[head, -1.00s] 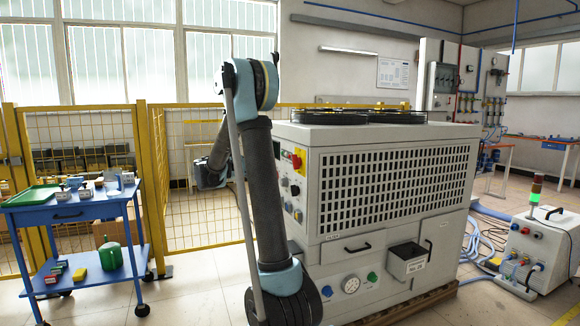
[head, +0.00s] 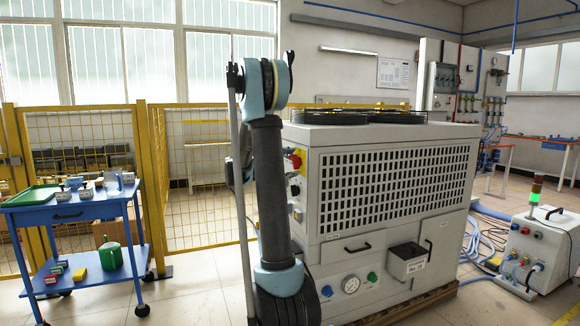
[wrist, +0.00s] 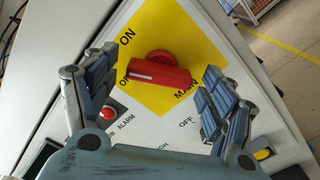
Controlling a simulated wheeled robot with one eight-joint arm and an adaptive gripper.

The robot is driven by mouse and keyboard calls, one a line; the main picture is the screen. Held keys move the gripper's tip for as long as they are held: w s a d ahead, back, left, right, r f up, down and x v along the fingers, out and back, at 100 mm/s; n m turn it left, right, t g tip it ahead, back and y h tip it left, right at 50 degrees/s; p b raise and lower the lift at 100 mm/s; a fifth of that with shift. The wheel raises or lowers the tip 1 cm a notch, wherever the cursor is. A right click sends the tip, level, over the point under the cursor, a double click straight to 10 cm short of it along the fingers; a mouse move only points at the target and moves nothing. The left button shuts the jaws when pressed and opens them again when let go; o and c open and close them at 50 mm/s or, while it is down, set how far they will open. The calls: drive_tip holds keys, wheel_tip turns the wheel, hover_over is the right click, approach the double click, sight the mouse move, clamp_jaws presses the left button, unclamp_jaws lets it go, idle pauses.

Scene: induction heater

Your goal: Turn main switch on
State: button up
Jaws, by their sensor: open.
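The main switch is a red handle (wrist: 155,74) on a yellow plate (wrist: 195,45) marked ON and MAIN, with a partly covered OF label. In the wrist view the handle lies across the picture, between the two fingers of my gripper (wrist: 158,66). My gripper is open, with a finger on each side of the handle; I cannot tell whether either touches it. In the head view the red switch (head: 296,160) shows on the edge of the grey cabinet (head: 400,140), just right of my arm. My gripper is hidden there behind my arm.
A red alarm lamp or button (wrist: 108,113) sits beside the left finger in the wrist view. A blue trolley (head: 75,215) stands at the left, before a yellow mesh fence (head: 205,215). A control box with a lit green lamp (head: 534,198) stands at the right.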

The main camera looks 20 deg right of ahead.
drive_tip(key=c, duration=1)
drive_tip(key=shift+c, duration=0.2)
drive_tip(key=shift+m, duration=0.4)
drive_tip(key=shift+s+f+m, duration=0.1)
drive_tip(key=shift+s+m, duration=0.05)
drive_tip(key=shift+m, duration=2.55)
drive_tip(key=o, duration=0.9)
drive_tip(key=shift+o, duration=0.7)
